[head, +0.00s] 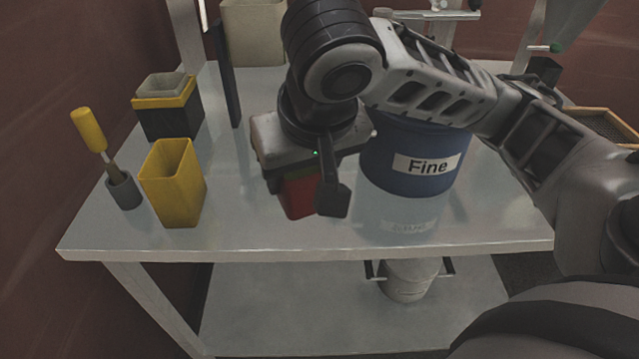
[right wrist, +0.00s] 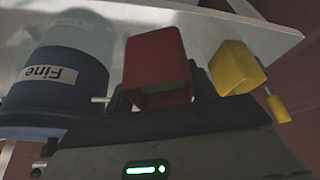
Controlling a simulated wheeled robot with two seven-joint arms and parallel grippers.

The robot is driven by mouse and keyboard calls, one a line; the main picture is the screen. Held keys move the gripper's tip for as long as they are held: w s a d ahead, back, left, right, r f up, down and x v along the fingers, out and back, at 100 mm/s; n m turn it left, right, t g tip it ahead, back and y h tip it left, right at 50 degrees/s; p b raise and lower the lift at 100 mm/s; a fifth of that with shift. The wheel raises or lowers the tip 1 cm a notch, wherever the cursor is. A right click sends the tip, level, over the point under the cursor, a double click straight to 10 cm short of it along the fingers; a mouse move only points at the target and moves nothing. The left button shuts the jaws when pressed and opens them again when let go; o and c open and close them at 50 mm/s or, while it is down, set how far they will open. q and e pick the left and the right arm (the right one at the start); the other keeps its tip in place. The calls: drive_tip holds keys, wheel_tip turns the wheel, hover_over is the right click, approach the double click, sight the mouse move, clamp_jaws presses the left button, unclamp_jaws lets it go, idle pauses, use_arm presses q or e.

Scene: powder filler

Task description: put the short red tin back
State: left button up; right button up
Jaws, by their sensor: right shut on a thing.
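The short red tin (head: 299,199) is a small square red container with a green band near its top. My right gripper (head: 306,188) is shut on it, with one dark finger on each side. I cannot tell whether its base touches the white table (head: 250,232). In the right wrist view the red tin (right wrist: 152,55) shows between the fingers, with green at its near end. My arm hides part of its top in the head view. My left gripper is not in view.
A yellow square tin (head: 172,188) stands left of the red one. Further left is a yellow-handled brush (head: 90,130) in a grey holder (head: 124,190). A dark box (head: 172,122) stands behind. A blue "Fine" tub (head: 415,165) is close on the right. The front strip is clear.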

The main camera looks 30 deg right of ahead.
drive_tip(key=w+d+f+b, duration=0.1)
drive_tip(key=w+d+f, duration=0.3)
drive_tip(key=f, duration=0.1)
drive_tip(key=w+d+f+b, duration=0.1)
drive_tip(key=w+d+f, duration=0.1)
drive_tip(key=d, duration=0.1)
drive_tip(key=shift+d+f+b, duration=0.1)
drive_tip(key=shift+f+b, duration=0.1)
drive_tip(key=shift+b, duration=0.15)
drive_tip(key=f, duration=0.3)
drive_tip(key=shift+w+d+f, duration=0.1)
drive_tip(key=shift+w+d, duration=0.1)
drive_tip(key=shift+d, duration=0.1)
drive_tip(key=shift+f, duration=0.3)
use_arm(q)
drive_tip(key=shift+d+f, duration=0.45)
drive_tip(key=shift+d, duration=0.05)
use_arm(e)
drive_tip(key=shift+f, duration=0.1)
drive_tip(key=o, duration=1.2)
drive_tip(key=shift+f, duration=0.1)
drive_tip(key=shift+c, duration=0.2)
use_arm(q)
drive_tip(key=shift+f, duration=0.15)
